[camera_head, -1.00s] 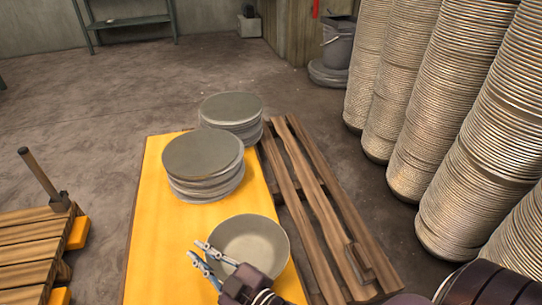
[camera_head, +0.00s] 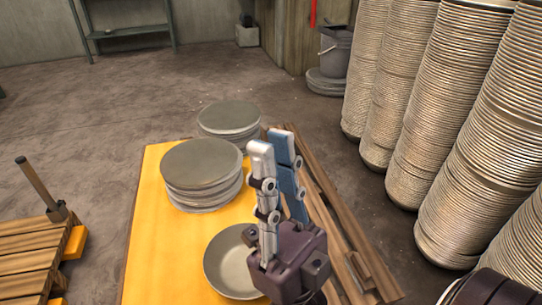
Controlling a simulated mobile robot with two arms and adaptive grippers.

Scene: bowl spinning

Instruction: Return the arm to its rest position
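My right gripper (camera_head: 272,145) is raised in front of the camera with its fingers pointing up. Its two fingers stand close together, one partly behind the other, with a narrow gap between the tips and nothing seen between them. A grey bowl (camera_head: 228,262) sits on the yellow table top (camera_head: 150,250); the gripper hides its right side. My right arm comes in from the bottom edge. My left gripper is not in view.
Two stacks of round grey discs stand behind the bowl, a nearer one (camera_head: 202,175) and a farther one (camera_head: 229,117). A wooden pallet (camera_head: 345,225) lies to the right. Tall bowl stacks (camera_head: 465,150) line the right side. Another pallet (camera_head: 30,250) with a post is at left.

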